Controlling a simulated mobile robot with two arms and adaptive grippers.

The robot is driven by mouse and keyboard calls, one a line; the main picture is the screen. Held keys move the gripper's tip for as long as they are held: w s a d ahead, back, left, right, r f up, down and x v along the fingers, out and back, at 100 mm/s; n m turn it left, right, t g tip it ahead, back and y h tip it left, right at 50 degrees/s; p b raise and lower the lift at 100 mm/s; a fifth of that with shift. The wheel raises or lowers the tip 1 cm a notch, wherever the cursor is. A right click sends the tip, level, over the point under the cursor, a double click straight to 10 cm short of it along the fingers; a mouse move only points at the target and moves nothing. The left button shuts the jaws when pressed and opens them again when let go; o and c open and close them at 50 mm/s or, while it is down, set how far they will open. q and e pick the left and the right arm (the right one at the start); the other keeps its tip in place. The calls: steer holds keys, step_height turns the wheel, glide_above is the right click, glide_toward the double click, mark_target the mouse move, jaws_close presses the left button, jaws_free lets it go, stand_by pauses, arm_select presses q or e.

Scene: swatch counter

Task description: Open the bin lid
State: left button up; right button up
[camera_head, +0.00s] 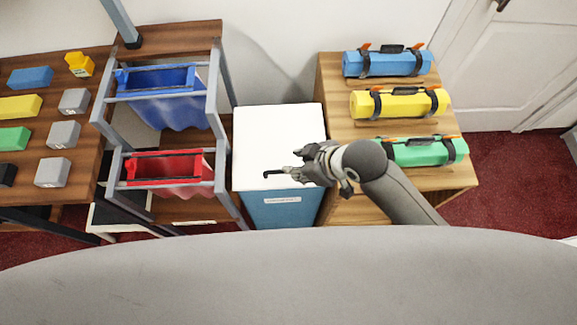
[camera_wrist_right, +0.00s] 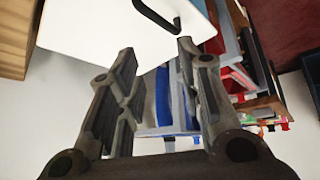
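The bin (camera_head: 283,214) has a blue body with a small label and a flat white lid (camera_head: 275,124), which lies closed. A dark bar handle (camera_head: 274,173) sits near the lid's front edge. My right gripper (camera_head: 294,166) is over the front right of the lid, just right of the handle. In the right wrist view, the handle (camera_wrist_right: 160,14) shows beyond the fingertips on the white lid (camera_wrist_right: 105,32). The fingers (camera_wrist_right: 157,52) are apart with nothing between them, and they seem clear of the handle. My left gripper is not in view.
A rack with a blue sling bin (camera_head: 158,80) and a red one (camera_head: 165,168) stands left of the bin. A wooden stand (camera_head: 335,80) with blue, yellow and green rolls is at the right. A table with coloured blocks is far left.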

steer(key=w+a+f+n, duration=0.1)
steer(key=f+n, duration=0.1)
steer(key=f, duration=0.1)
steer(key=w+f+n+g+p, duration=0.1)
steer(key=f+n, duration=0.2)
steer(key=f, duration=0.1)
steer(key=w+a+f+n+g, duration=0.1)
steer(key=f+n, duration=0.1)
steer(key=f, duration=0.1)
steer(key=shift+w+a+f, duration=0.2)
steer(key=shift+w+a, duration=0.1)
stand_by(0.4)
jaws_close()
stand_by(0.3)
